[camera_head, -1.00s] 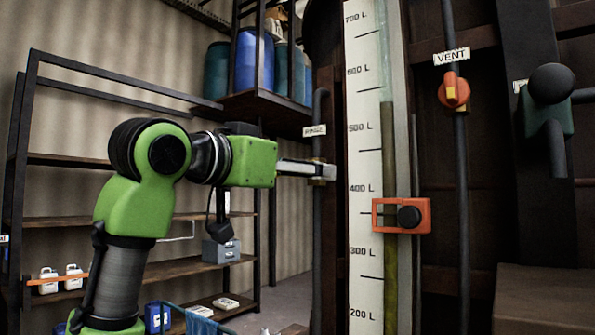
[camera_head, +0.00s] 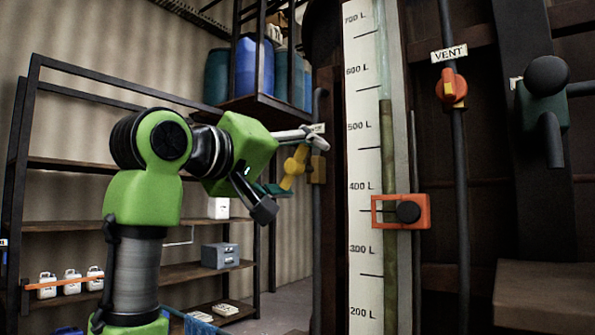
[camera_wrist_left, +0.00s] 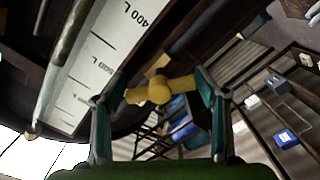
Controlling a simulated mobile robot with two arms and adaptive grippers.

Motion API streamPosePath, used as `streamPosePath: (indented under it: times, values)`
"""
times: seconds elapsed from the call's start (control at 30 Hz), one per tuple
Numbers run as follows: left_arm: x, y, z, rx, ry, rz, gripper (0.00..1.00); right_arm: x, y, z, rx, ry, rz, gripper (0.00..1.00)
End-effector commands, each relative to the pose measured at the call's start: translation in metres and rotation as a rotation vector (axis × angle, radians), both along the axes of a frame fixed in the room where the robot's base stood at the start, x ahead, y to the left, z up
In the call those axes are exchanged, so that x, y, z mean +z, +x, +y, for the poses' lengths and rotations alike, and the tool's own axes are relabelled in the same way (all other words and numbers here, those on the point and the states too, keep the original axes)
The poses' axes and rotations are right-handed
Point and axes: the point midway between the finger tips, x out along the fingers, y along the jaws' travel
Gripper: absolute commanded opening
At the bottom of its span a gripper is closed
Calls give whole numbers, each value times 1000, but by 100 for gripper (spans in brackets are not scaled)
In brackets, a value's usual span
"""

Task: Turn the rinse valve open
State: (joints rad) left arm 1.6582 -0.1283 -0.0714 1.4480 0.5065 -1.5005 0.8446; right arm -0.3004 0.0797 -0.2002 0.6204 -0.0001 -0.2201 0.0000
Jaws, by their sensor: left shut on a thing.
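The rinse valve is on a thin vertical pipe (camera_head: 317,240) left of the tall level scale. Its yellow handle (camera_head: 291,170) stands tilted beside a brass-coloured body (camera_head: 318,169). My left gripper (camera_head: 296,163) is shut on the yellow handle, with one finger above it and the other below. In the left wrist view the yellow handle (camera_wrist_left: 160,91) spans the space between the two fingertips of my left gripper (camera_wrist_left: 162,90). The small white label (camera_head: 317,128) above the valve is partly covered by the upper finger. My right gripper is not in view.
The level scale (camera_head: 362,200) with an orange marker frame (camera_head: 385,211) stands just right of the valve. An orange vent valve (camera_head: 451,88) and a dark green fitting with a black ball (camera_head: 546,77) are further right. Shelves with blue drums (camera_head: 253,65) stand behind my left arm.

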Motion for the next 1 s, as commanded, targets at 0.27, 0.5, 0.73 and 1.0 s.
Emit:
streamPosePath:
  times: [0.27,0.5,0.73,1.0]
  values:
    - [2,-1,0,-1,-210,146,45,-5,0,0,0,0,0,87]
    - [2,0,1,0,-355,251,45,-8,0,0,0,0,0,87]
    - [2,0,1,0,-444,316,45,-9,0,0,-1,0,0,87]
    - [2,0,1,1,-487,346,45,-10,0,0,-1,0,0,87]
